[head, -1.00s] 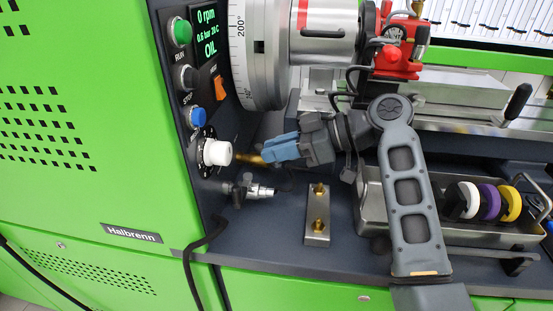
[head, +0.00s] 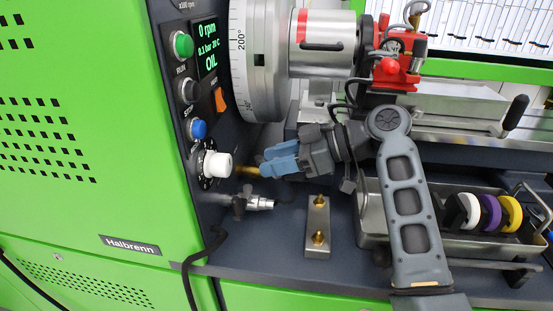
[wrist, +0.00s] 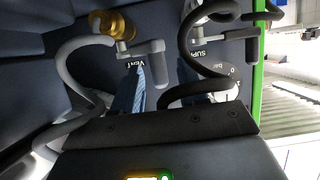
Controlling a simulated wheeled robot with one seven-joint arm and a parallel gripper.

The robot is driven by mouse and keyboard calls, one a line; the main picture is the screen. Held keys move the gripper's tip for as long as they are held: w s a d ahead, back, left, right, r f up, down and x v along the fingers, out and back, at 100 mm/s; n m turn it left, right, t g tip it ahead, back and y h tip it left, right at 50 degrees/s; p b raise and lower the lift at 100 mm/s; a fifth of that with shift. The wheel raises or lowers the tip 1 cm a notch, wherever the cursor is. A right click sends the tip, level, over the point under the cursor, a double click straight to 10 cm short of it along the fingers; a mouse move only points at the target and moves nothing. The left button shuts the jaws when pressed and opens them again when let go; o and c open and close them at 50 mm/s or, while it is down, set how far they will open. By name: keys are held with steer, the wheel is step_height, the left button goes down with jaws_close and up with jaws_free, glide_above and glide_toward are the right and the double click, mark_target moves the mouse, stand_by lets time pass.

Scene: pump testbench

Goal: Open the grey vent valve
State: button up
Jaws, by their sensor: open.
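The grey vent valve's lever (wrist: 154,60) shows in the wrist view beside the VENT label, with a grey hose next to it. In that view the lever's end lies close to the left fingertip, on its inner side; I cannot tell whether they touch. My gripper (head: 264,166) has blue fingers and is open, near the brass fitting (head: 244,171) at the panel. In the wrist view my gripper (wrist: 166,88) shows its fingers apart, the right one partly behind a black hose. The head view does not show the vent lever clearly. The display (head: 207,50) reads 0 rpm, 0.1 bar, OIL.
A white knob (head: 217,165) and a grey metal fitting (head: 258,204) sit close to the gripper. A black hose (wrist: 195,45) curves by the supply valve. A metal block (head: 317,228) with brass studs and a tray (head: 470,240) with coloured rings stand right.

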step_height(320, 180, up, 4)
steer(key=shift+f, duration=0.15)
steer(key=s+a+r+v, duration=0.1)
steer(key=r+v, duration=0.1)
steer(key=v, duration=1.1)
steer(key=shift+s+r, duration=0.15)
steer(key=shift+s, duration=0.2)
steer(key=shift+d, duration=0.1)
steer(key=s+a+f+m+t+h+p, duration=0.2)
steer(key=a+f+m+t+h+p, duration=0.2)
steer(key=a+f+m+t+p, duration=0.45)
steer(key=shift+n+g, duration=0.45)
steer(key=shift+n, duration=0.1)
steer(key=shift+w+a+f+p, duration=0.35)
steer(key=shift+w+a+f, duration=0.1)
steer(key=shift+w, duration=0.5)
steer(key=shift+w+a+f+p, duration=0.3)
steer(key=shift+w+a+f, duration=0.15)
steer(key=shift+w, duration=0.45)
steer(key=shift+w+a+f+p, duration=0.35)
steer(key=shift+w+a+f, duration=0.1)
steer(key=shift+w, duration=0.5)
steer(key=shift+c, duration=0.2)
jaws_close()
